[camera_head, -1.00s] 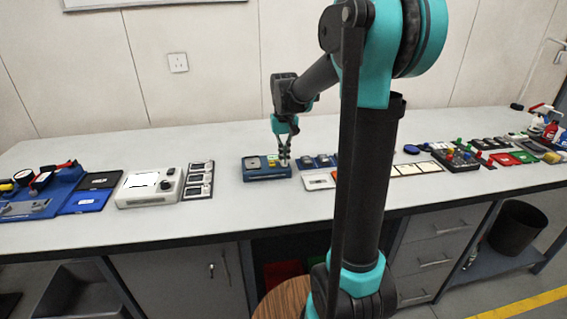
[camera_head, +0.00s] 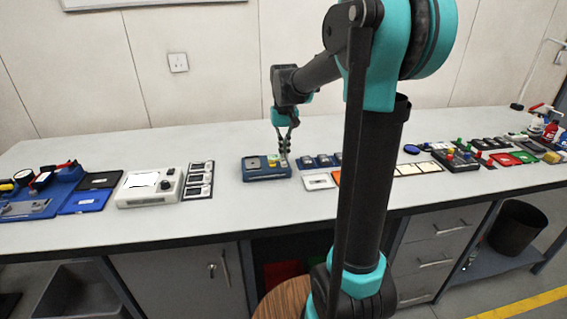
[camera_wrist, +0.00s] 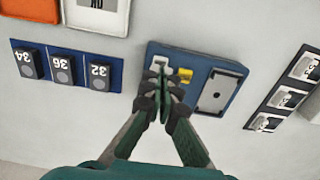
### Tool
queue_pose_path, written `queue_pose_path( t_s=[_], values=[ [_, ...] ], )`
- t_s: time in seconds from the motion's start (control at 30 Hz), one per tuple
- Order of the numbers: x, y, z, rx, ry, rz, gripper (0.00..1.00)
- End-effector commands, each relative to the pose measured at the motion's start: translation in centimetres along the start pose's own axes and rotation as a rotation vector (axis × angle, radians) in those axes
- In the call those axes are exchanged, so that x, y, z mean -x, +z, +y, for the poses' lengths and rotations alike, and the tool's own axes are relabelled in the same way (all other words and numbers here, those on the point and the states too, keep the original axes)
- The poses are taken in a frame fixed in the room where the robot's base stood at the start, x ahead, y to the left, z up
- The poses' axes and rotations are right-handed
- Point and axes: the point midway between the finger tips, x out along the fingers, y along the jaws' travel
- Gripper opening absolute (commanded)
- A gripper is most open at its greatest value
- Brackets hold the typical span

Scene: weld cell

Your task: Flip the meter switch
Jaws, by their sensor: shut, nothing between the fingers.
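A blue box (camera_head: 266,173) lies on the bench in the head view, with a grey plate, a small yellow part and a small pale part on its top. In the wrist view the blue box (camera_wrist: 198,68) carries the grey plate (camera_wrist: 220,91), the yellow part (camera_wrist: 185,75) and a pale, switch-like part (camera_wrist: 160,62). My gripper (camera_head: 285,152) is shut and empty, just above the right end of the box. In the wrist view its fingertips (camera_wrist: 162,84) partly cover the pale part. I cannot tell whether they touch it or how the switch is set.
A white instrument (camera_head: 150,188) and a strip of modules (camera_head: 198,180) stand left of the box. Bare bench lies in front.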

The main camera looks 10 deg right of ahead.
Motion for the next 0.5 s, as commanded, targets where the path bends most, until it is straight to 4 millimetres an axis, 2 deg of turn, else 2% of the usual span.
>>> queue_pose_path(
  t_s=[0.5],
  values=[
    [3.6,0.0,0.0,0.0,0.0,0.0,0.0]
  ],
)
